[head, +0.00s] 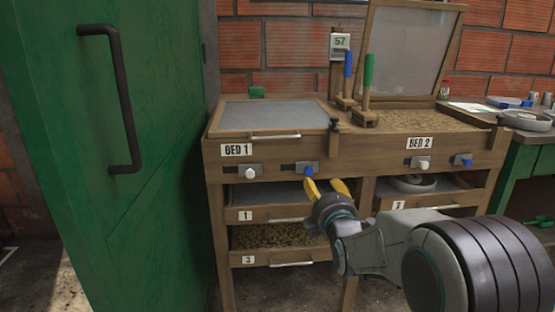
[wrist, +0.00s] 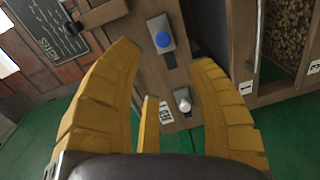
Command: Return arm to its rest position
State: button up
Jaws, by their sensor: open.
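My gripper (head: 327,187) has yellow fingers and is open and empty. In the head view it is in front of the wooden bench, just below the blue knob (head: 308,170) on the BED 1 side. I cannot tell the exact gap to the panel. My grey arm reaches in from the lower right of the head view.
The wooden bench (head: 300,152) has BED 1 and BED 2, with drawers 1, 2 and 3 below. A green door (head: 105,200) with a dark handle stands at the left. A green table (head: 520,137) with dishes is at the right. Blue and green-handled tools stand on top.

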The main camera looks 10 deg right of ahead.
jog(key=s+r+m+g+p, duration=0.4)
jog(key=s+r+p, duration=0.5)
jog(key=s+p, duration=0.3)
jog(key=s+r+m+g+p, duration=0.5)
jog(key=s+r+m+p, duration=0.2)
jog(key=s+p, duration=0.6)
jog(key=s+r+m+g+p, duration=0.5)
jog(key=s+r+p, duration=0.5)
jog(key=s+p, duration=0.2)
jog(key=shift+s+r+m+p, duration=0.15)
jog(key=shift+r+m+p, duration=0.25)
jog(key=shift+m, duration=0.2)
